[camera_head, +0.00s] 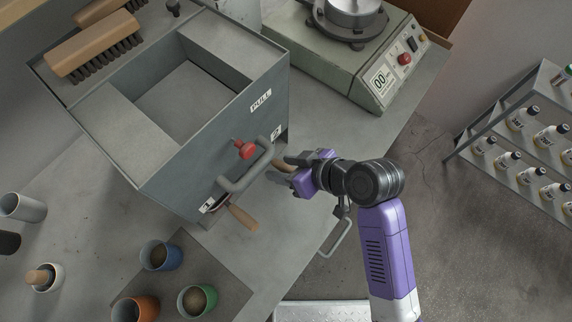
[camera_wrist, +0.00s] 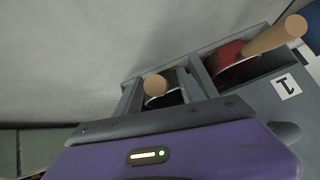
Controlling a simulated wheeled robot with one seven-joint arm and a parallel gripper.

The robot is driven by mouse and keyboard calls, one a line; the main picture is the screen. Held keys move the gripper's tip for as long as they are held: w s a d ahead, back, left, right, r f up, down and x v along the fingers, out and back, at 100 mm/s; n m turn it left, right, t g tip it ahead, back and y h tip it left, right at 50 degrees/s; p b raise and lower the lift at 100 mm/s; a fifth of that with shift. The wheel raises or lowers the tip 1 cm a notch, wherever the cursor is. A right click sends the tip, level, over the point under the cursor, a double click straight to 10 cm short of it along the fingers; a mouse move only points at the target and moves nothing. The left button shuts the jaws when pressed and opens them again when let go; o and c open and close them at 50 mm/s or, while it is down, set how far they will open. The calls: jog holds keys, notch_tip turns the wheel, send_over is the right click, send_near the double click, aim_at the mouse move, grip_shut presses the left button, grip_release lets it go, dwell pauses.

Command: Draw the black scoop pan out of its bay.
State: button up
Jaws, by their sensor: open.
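The black scoop pan (camera_wrist: 166,98) sits in a bay low in the grey housing (camera_head: 160,165). In the wrist view its round wooden handle end (camera_wrist: 155,84) points out toward the camera. In the head view the pan is mostly hidden behind the housing's front, its bar handle and my gripper. My gripper (camera_head: 285,169) is open and empty, at the housing's lower right front, with its fingers pointing toward the bay. The wrist view does not show clearly whether the fingers are around the pan's handle.
A red pan (camera_wrist: 233,60) with a wooden handle (camera_head: 243,217) sits in the neighbouring bay, marked 1. A grey bar handle (camera_head: 247,172) and red knob (camera_head: 244,149) stick out above. Cups stand at lower left; a scale (camera_head: 352,60) stands behind.

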grip_shut()
dwell(1.3)
